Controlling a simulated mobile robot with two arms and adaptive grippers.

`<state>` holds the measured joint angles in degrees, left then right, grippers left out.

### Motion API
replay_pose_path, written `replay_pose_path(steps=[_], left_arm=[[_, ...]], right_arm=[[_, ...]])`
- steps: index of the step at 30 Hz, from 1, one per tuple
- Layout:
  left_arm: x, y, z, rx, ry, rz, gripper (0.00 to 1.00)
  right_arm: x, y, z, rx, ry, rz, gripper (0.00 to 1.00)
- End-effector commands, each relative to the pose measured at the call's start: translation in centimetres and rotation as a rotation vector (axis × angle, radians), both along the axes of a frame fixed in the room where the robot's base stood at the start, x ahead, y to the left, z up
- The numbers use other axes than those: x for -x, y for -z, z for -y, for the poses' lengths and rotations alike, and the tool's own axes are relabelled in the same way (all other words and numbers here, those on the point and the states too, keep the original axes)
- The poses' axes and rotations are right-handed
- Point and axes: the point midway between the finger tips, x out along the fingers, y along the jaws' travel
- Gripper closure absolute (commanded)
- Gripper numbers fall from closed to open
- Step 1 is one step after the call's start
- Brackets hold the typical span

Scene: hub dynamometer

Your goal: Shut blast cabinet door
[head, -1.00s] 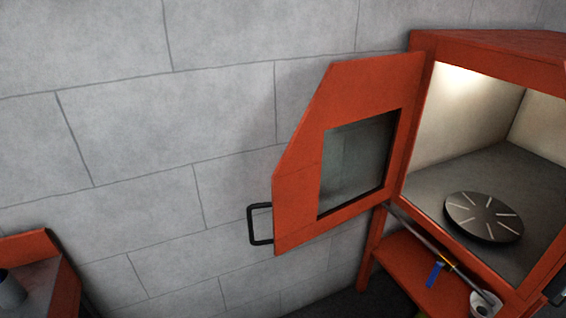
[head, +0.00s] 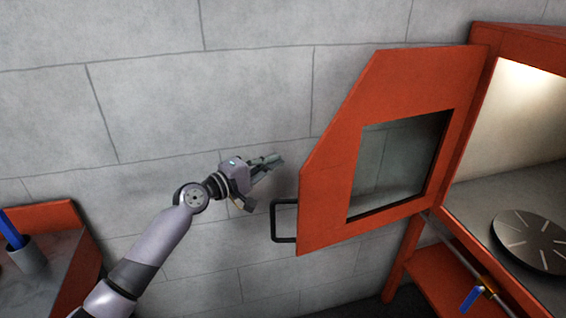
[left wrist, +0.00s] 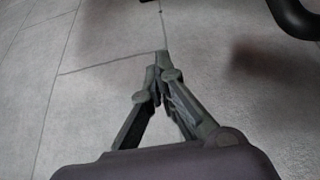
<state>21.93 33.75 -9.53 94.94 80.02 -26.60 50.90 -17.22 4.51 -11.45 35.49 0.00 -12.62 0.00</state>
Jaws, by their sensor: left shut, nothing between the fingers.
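The blast cabinet door (head: 335,180) is orange with a dark window (head: 398,170), and it stands wide open to the left of the cabinet (head: 484,90). Its black handle (head: 284,221) is on the door's left edge. My left gripper (head: 272,161) is shut and empty. It is left of the door, a little above the handle in the picture, and apart from it. The left wrist view shows its fingertips together (left wrist: 157,68), with part of a dark curved bar (left wrist: 295,18) at top right that looks like the handle. My right gripper is not in view.
Inside the lit cabinet lies a round slotted turntable (head: 532,241). Below it is an orange shelf (head: 440,270) with a blue-handled item (head: 471,298). A grey block wall (head: 150,110) stands behind. A bench with a grey cup (head: 28,258) is at lower left.

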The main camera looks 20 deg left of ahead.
Motion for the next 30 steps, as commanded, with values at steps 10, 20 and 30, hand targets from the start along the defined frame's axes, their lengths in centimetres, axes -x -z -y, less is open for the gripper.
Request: replay_pose_path(steps=[10,20,30], left_arm=[[-6.0,-0.1,3.4,-0.002,0.000,0.000,1.00],[-5.6,-0.3,6.0,-0.005,0.000,-0.002,1.00],[-4.6,0.1,6.9,-0.006,-0.002,0.000,1.00]], right_arm=[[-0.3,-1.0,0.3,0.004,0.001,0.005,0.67],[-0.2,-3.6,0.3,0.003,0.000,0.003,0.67],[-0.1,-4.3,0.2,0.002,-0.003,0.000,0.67]])
